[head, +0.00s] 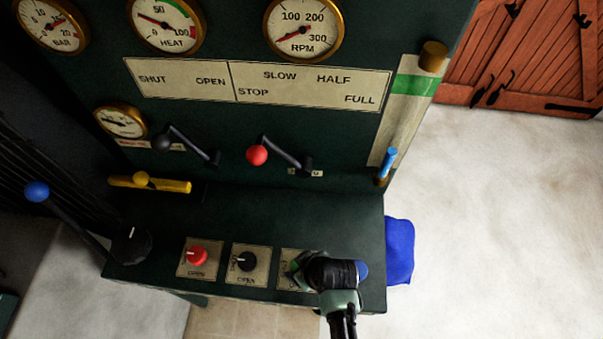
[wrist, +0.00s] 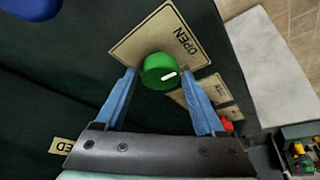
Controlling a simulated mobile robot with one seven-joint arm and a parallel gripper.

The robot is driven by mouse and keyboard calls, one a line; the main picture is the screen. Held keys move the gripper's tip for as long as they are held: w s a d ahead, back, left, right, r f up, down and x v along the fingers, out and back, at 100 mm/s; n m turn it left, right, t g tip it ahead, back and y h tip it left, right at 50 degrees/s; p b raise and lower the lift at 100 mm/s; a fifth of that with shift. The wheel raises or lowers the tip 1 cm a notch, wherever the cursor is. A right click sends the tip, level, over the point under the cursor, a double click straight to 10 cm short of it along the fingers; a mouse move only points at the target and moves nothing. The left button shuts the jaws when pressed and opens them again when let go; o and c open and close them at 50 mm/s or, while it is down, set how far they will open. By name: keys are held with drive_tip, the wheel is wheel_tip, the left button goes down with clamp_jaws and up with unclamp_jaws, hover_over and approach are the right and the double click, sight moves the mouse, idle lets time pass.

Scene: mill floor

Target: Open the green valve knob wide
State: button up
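The green valve knob (wrist: 160,71) shows in the wrist view, round, with a short white mark near its lower right edge. It sits on a cream plate (wrist: 142,40) lettered OPEN. My gripper (wrist: 159,75) is open, its two blue fingers on either side of the knob. I see gaps between fingers and knob, and cannot tell how far down the fingertips reach. In the head view my gripper (head: 300,268) is over the rightmost cream plate on the console ledge and hides most of it and the knob.
A red knob (head: 197,256) and a black knob (head: 245,261) are left on the ledge. Black and red-balled (head: 257,155) levers stand on the panel behind. A blue cloth (head: 400,250) hangs at the ledge's right end. Floor on the right is clear.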

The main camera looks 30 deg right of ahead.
drive_tip(key=shift+o, duration=0.9)
drive_tip(key=shift+r, duration=0.1)
drive_tip(key=v, duration=1.2)
drive_tip(key=shift+s+r, duration=0.2)
drive_tip(key=shift+r, duration=0.15)
